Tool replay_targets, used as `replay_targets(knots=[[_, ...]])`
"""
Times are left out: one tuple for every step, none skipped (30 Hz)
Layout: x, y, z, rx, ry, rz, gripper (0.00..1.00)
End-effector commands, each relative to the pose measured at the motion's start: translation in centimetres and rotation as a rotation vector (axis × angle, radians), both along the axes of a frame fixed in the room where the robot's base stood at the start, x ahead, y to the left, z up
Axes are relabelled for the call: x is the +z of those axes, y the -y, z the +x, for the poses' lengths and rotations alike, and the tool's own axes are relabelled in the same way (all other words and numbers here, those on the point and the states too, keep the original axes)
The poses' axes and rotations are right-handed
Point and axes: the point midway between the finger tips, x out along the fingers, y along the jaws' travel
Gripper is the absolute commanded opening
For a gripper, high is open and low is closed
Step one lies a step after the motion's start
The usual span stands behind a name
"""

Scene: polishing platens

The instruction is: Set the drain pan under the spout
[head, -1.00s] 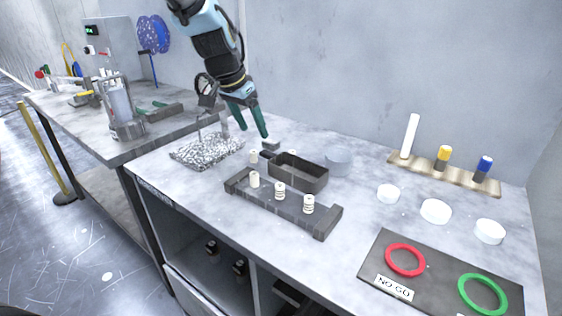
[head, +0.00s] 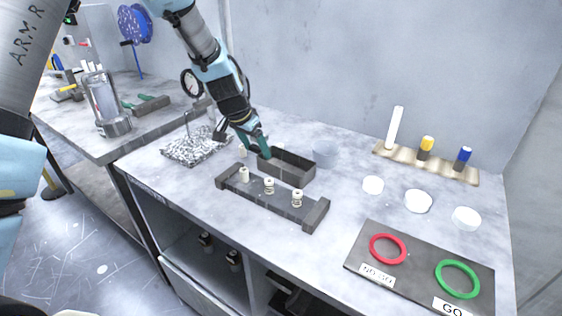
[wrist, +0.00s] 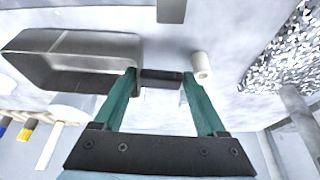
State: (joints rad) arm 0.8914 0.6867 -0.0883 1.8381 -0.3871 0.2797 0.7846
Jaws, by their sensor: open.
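The drain pan appears to be the dark rectangular open pan (head: 287,177) on the bench, behind a dark rack. It also shows in the wrist view (wrist: 85,78), upper left, with a short dark handle (wrist: 160,77) sticking out of its end. My gripper (head: 259,150) is at that handle end. In the wrist view my gripper (wrist: 158,80) has its teal fingers apart, one on each side of the handle. Contact cannot be told. A thin bent pipe (head: 187,123), probably the spout, stands over a speckled pad (head: 190,151) left of the pan.
The dark rack (head: 262,203) with several pale pegs lies in front of the pan. A grey round piece (head: 325,158) stands just right of it. White discs (head: 418,201) and a gauge board (head: 405,280) with red and green rings lie further right. Bench between pan and pad looks narrow.

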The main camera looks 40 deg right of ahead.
Motion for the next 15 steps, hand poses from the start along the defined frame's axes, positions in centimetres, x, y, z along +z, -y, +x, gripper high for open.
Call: replay_targets(knots=[[-0.17, 0.09, 0.01, 0.0, 0.0, 0.0, 0.74], [-0.25, 0.13, 0.01, -0.001, 0.0, 0.0, 0.74], [-0.31, 0.15, 0.03, -0.001, 0.001, -0.001, 0.74], [-0.32, 0.15, 0.03, -0.001, 0.001, -0.001, 0.74], [-0.32, 0.15, 0.03, -0.001, 0.001, -0.001, 0.74], [-0.32, 0.15, 0.03, -0.001, 0.001, -0.001, 0.74], [-0.33, 0.14, 0.03, -0.001, 0.001, -0.001, 0.74], [-0.32, 0.14, 0.03, 0.0, 0.0, -0.001, 0.74], [-0.32, 0.14, 0.03, 0.0, 0.0, -0.001, 0.7], [-0.32, 0.14, 0.03, 0.0, 0.0, -0.001, 0.67], [-0.32, 0.14, 0.03, 0.0, 0.0, -0.001, 0.64], [-0.31, 0.13, 0.02, 0.0, 0.0, -0.001, 0.59], [-0.31, 0.14, 0.03, 0.0, 0.0, -0.001, 0.56], [-0.31, 0.13, 0.02, 0.0, 0.0, -0.001, 0.52], [-0.3, 0.13, 0.03, 0.0, 0.0, -0.001, 0.48]])
